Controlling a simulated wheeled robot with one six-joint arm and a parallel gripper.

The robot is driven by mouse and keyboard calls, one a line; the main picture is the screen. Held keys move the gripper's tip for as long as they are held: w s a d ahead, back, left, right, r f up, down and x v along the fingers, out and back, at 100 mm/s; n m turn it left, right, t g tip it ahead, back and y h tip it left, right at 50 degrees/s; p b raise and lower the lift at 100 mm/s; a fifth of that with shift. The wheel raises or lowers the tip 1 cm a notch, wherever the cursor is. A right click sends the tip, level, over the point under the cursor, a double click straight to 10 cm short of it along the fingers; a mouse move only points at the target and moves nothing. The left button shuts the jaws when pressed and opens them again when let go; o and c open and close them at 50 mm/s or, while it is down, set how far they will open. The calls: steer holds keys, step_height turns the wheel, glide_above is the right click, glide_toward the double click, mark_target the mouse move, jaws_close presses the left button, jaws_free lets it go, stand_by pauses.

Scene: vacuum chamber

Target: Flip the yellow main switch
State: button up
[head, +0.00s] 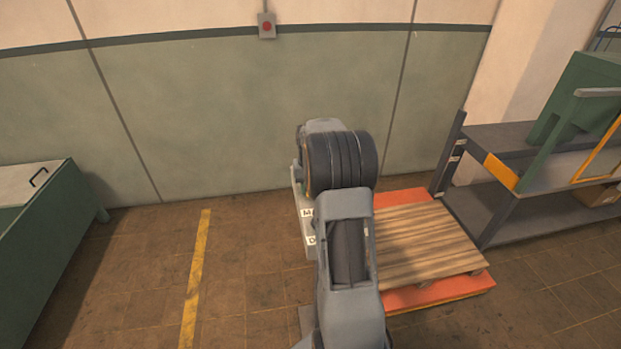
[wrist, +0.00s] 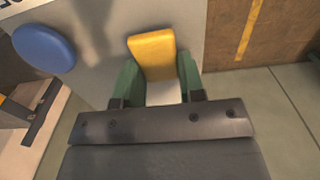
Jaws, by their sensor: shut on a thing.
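The yellow main switch (wrist: 154,52) shows in the wrist view as a yellow lever with a pale lower part, on a light grey panel (wrist: 100,60). My gripper (wrist: 155,92) is shut on the switch, with one green-padded finger on each side of it. In the head view my arm hides the switch and gripper. Only a strip of the light grey panel with black lettering shows there, left of my arm.
A blue round knob (wrist: 43,48) sits beside the switch on the panel. In the head view, a wooden pallet (head: 425,240) lies right of my arm, before a grey workbench (head: 510,190). A green cabinet (head: 35,240) stands left. Floor around the yellow line (head: 197,275) is clear.

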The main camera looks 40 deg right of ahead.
steer(key=o, duration=0.9)
steer(key=shift+o, duration=0.2)
step_height(320, 180, up, 14)
steer(key=b, duration=0.1)
steer(key=shift+w+d+f, duration=0.1)
steer(key=shift+w, duration=0.05)
stand_by(0.5)
